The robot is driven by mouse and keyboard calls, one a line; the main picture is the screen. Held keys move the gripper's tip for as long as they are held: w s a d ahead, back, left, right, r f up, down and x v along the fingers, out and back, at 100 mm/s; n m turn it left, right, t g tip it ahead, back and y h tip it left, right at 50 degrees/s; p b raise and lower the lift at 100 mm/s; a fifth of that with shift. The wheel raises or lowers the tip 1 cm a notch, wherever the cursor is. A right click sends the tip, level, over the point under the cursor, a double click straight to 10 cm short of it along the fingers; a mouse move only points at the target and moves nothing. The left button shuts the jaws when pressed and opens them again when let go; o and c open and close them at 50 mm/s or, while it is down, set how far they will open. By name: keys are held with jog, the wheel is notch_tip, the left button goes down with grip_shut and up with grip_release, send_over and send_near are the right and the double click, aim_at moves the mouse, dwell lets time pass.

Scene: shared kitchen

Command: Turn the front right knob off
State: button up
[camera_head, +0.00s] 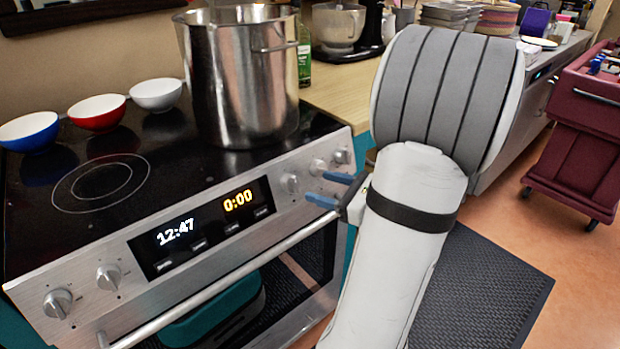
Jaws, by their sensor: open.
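The stove's front panel (80,317) carries several silver knobs. At its right end are three: one just right of the display (290,183), one in the middle (318,167) and one at the far right (342,156). I cannot tell which of these is the front right knob, or read their settings. My gripper (317,187) is open, with two blue fingers pointing left toward the panel. The fingers are in front of the right-end knobs and appear apart from them. My arm covers the area right of the stove.
A large steel pot (245,90) stands on the black cooktop (150,215). White, red and blue bowls (97,113) line its back left. The oven handle (230,282) runs below the panel. A dark mat (490,290) lies on the floor; a maroon cart (580,130) stands right.

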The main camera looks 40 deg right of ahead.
aim_at(320, 169)
jog(key=s+d+f+m+t+h, duration=0.2)
jog(key=d+m, duration=0.1)
jog(key=d, duration=0.2)
jog(key=w+h+b, duration=0.1)
jog(key=w, duration=0.6)
jog(key=shift+w+a+r+m+b, duration=0.15)
jog(key=shift+w+r+m+b, duration=0.15)
jog(key=shift+w, duration=0.1)
jog(key=c, duration=0.9)
jog(key=shift+a, duration=0.15)
jog(key=shift+c, duration=0.4)
